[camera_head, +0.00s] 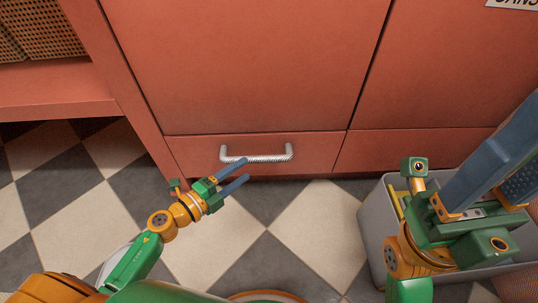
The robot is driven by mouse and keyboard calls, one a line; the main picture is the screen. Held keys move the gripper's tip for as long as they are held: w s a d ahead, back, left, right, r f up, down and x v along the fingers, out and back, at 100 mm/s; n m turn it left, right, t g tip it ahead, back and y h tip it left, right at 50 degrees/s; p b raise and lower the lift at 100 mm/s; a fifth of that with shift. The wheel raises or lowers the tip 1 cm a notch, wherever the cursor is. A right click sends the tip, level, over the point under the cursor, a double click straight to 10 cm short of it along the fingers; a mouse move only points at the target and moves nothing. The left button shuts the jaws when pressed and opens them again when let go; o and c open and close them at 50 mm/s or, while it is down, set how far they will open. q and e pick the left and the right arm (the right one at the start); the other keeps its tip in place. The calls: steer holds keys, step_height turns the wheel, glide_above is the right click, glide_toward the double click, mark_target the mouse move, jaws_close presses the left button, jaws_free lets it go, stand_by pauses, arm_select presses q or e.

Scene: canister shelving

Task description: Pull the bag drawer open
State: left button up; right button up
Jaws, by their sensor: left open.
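The drawer (313,144) is a low red panel at the foot of a red cabinet. It looks shut, its front in line with the panel beside it. A silver bar handle (270,158) is fixed across its front. My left gripper (246,169) is open and empty, its two blue fingers pointing at the handle from the lower left. The fingertips overlap the handle's lower left part in the picture; I cannot tell whether they touch it. My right gripper (515,160) is at the right edge, well away from the handle, with its fingertips cut off. No bag is visible.
Tall red doors (240,60) rise above the drawer. A grey bin (370,222) stands on the floor at the right, partly behind my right arm. A red shelf (50,90) with a woven basket (45,28) is at the left. The checkered floor (300,225) before the drawer is clear.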

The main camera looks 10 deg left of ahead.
mark_target(254, 162)
arm_select(q)
steer(key=b+x, duration=0.1)
steer(key=x, duration=0.6)
steer(key=shift+s+r, duration=0.1)
jaws_close()
stand_by(1.1)
